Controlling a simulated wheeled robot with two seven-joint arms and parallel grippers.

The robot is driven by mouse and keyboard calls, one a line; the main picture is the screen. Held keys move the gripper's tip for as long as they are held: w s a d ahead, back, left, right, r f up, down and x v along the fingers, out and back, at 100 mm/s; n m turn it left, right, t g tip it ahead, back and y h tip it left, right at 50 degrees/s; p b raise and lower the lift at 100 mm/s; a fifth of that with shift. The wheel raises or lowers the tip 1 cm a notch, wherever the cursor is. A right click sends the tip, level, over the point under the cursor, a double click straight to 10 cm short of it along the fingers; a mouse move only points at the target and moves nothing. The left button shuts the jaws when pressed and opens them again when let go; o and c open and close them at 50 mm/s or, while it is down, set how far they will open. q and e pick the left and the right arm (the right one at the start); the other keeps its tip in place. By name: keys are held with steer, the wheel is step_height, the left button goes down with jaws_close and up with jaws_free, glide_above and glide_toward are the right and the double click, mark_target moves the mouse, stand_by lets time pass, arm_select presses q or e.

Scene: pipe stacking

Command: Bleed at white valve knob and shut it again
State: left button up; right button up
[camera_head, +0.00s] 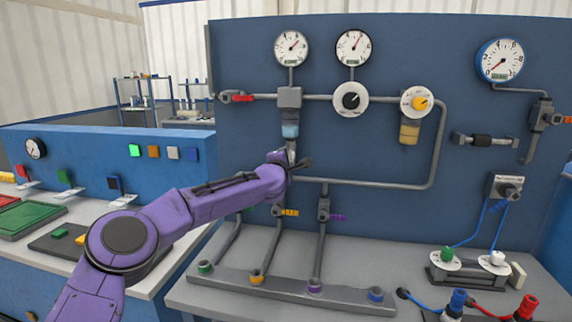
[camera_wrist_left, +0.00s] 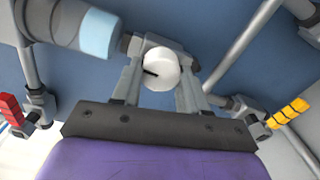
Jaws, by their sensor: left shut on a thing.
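The white valve knob (camera_wrist_left: 160,69) is round with a short dark mark on its face. It sits just below the filter bowl with a light blue band (camera_head: 290,130); the bowl also shows in the left wrist view (camera_wrist_left: 85,30). My left gripper (camera_head: 290,158) reaches up to the panel under this bowl. In the left wrist view its two fingers (camera_wrist_left: 159,78) stand on both sides of the knob and are shut on it. In the head view the knob is largely hidden by my gripper. My right gripper is in neither view.
Pipes run close around the gripper on the blue panel (camera_head: 240,60). Two round gauges (camera_head: 291,47) (camera_head: 354,47) hang above. Hose plugs (camera_head: 457,302) stand at lower right.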

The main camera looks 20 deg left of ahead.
arm_select(q)
steer(key=shift+n, duration=0.4)
steer(key=o, duration=1.1)
steer(key=shift+c, duration=0.2)
steer(key=s+d+b, duration=0.1)
steer(key=s+b, duration=0.3)
steer(key=s, duration=0.6)
steer(key=shift+s+d, duration=0.2)
steer(key=shift+d, duration=0.1)
